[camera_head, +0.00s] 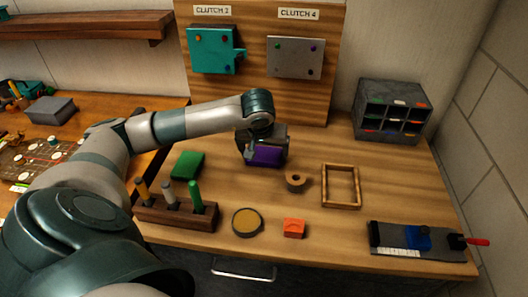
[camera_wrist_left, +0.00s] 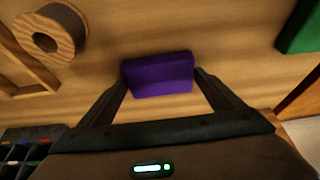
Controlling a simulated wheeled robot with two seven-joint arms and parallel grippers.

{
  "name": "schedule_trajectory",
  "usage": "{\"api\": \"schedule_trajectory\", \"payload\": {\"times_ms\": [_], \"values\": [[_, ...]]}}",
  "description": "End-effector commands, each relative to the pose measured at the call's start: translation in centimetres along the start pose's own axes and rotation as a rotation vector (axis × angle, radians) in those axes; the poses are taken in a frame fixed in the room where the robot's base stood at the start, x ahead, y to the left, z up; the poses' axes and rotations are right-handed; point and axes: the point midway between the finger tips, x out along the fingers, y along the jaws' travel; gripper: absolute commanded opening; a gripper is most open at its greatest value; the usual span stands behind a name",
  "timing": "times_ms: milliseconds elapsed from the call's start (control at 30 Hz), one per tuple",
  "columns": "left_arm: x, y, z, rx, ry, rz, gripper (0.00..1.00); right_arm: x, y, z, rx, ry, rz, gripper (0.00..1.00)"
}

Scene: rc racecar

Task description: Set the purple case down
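The purple case (camera_head: 266,156) is at the middle of the workbench in the head view, at the end of my left arm. My left gripper (camera_head: 258,150) points down over it, and its body hides part of the case. In the left wrist view the purple case (camera_wrist_left: 158,74) sits between the two fingertips of my left gripper (camera_wrist_left: 161,80), with a finger against each side. The gripper looks shut on it. I cannot tell whether the underside touches the wooden table (camera_head: 330,225). My right gripper is not in view.
A green block (camera_head: 187,165) lies left of the case. A wooden ring (camera_head: 295,181) and frame (camera_head: 341,186) are to the right. In front are a peg rack (camera_head: 176,213), a round tin (camera_head: 247,222) and an orange block (camera_head: 293,228). A grey organizer (camera_head: 392,110) stands back right.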

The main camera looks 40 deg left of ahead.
Motion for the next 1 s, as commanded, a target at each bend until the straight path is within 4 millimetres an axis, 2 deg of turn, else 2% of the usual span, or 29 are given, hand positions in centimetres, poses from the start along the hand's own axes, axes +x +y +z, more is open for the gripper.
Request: {"api": "schedule_trajectory", "payload": {"times_ms": [367,533,600,667,767,1000], "values": [[-0.1,0.0,0.0,0.000,0.000,0.000,1.00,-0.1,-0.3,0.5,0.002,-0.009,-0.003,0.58],[-0.4,0.0,-0.1,0.000,0.000,0.000,1.00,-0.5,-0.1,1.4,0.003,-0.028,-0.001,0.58],[-1.1,0.1,-0.2,0.001,0.003,0.002,1.00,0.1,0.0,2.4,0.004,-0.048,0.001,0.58],[-1.9,0.1,-0.2,0.001,0.004,0.003,1.00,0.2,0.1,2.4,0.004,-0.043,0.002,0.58],[-3.6,0.1,-0.1,0.001,0.004,0.002,1.00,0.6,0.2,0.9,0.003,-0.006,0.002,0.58],[-8.2,0.1,-0.2,0.000,0.005,0.004,1.00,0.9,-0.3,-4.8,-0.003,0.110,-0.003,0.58]]}}
